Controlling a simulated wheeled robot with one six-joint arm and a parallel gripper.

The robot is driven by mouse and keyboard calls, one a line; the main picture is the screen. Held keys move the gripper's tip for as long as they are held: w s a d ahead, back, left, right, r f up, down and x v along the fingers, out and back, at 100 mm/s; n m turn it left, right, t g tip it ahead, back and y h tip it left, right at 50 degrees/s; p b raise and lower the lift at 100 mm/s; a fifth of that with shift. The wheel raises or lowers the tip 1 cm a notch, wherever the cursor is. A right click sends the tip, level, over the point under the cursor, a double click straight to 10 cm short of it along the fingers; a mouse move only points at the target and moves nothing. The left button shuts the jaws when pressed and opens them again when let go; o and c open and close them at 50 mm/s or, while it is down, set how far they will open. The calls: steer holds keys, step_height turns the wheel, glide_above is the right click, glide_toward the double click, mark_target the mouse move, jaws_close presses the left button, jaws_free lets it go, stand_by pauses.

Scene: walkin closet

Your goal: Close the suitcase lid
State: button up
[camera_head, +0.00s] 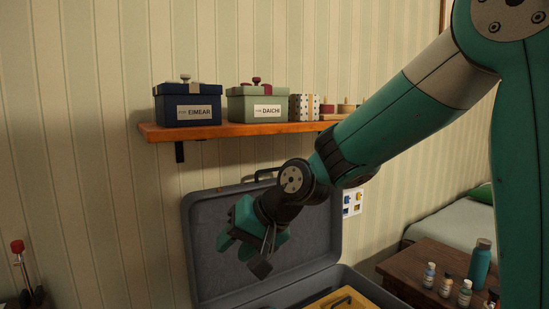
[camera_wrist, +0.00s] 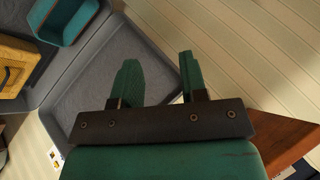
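The grey suitcase stands open in the head view, its lid (camera_head: 312,238) raised and leaning back near the wall. A dark handle (camera_head: 268,173) shows on the lid's top edge. The suitcase base (camera_head: 372,278) is at the bottom, partly cut off, with a yellow case (camera_head: 345,301) in it. My gripper (camera_head: 238,248) is in front of the lid's inner face, fingers pointing down-left, holding nothing. In the wrist view my gripper (camera_wrist: 160,78) has its fingers apart, with the lid (camera_wrist: 90,92) behind the left finger. I cannot tell whether it touches the lid.
A wooden shelf (camera_head: 240,128) with a blue box (camera_head: 188,104), a green box (camera_head: 257,103) and smaller items is above the lid. A wooden table (camera_head: 425,262) with several bottles is at right. The wrist view shows a teal bin (camera_wrist: 68,22) inside the suitcase.

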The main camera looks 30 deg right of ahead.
steer(key=w+d+r+m+t+h+p, duration=0.2)
steer(key=w+d+r+m+t+p, duration=0.3)
steer(key=w+d+m, duration=0.55)
steer(key=m+t+h+p, duration=0.1)
steer(key=m+t+h, duration=0.2)
steer(key=m+t, duration=0.1)
glide_toward(265, 171)
steer(key=p+x, duration=0.4)
steer(key=x, duration=0.6)
steer(key=shift+w, duration=0.4)
steer(key=shift+f, duration=0.1)
jaws_close()
